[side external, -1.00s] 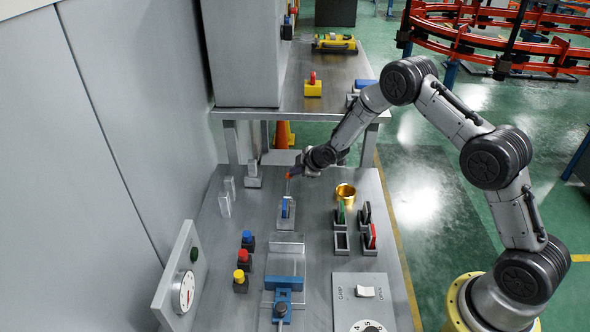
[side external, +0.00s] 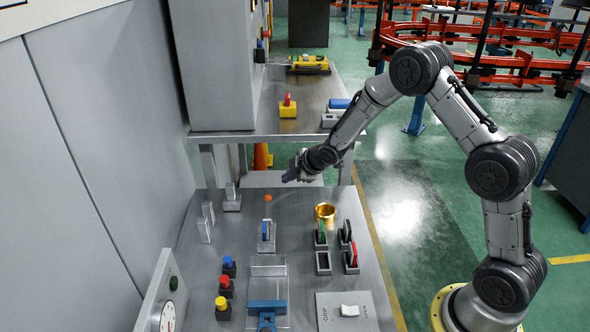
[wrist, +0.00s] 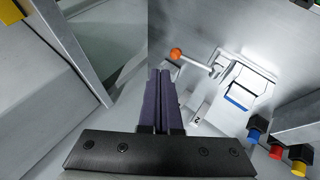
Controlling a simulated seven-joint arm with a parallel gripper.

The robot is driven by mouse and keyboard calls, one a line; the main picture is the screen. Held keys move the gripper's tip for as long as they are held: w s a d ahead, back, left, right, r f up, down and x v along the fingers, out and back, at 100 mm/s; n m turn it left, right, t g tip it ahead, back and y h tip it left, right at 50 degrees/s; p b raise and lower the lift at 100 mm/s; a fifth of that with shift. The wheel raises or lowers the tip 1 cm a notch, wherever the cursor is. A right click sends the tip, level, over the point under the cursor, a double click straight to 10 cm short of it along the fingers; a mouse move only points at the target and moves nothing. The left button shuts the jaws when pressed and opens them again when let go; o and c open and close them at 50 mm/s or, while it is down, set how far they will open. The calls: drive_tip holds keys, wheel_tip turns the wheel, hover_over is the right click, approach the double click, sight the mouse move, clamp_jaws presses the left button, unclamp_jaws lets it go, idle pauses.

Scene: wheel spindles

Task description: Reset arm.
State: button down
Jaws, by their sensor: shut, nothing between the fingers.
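My gripper (side external: 290,175) is raised above the back part of the metal workbench (side external: 290,233) in the side view, off to the upper right of an orange-knobbed lever. In the wrist view my gripper (wrist: 163,80) shows its two dark purple fingers pressed together with nothing between them. The lever's orange knob (side external: 267,198) stands above a small fixture with a blue part (side external: 266,228). In the wrist view the knob (wrist: 176,54) and the fixture (wrist: 238,84) lie to the right of the fingers, apart from them.
Blue, red and yellow buttons (side external: 226,286) line the left. A raised shelf (side external: 310,115) is behind.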

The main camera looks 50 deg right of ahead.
drive_tip(key=s+a+r+t, duration=0.2)
drive_tip(key=s+r+t, duration=0.1)
drive_tip(key=r, duration=1.5)
drive_tip(key=s+a+r+m, duration=0.2)
drive_tip(key=s+r, duration=0.8)
drive_tip(key=s+a+r+m+g+h, duration=0.1)
drive_tip(key=s+m, duration=0.3)
drive_tip(key=s, duration=0.9)
drive_tip(key=s+a+f+m+g, duration=0.1)
drive_tip(key=s+f+m+g, duration=0.1)
drive_tip(key=s+f, duration=0.2)
drive_tip(key=s+a+f+m+g+y, duration=0.1)
drive_tip(key=s+f+m+g, duration=0.1)
drive_tip(key=s, duration=0.8)
wheel_tip(320, 180, down, 3)
drive_tip(key=shift+a+r+m+g, duration=0.1)
drive_tip(key=shift+a+m+g, duration=0.3)
drive_tip(key=shift+g, duration=0.2)
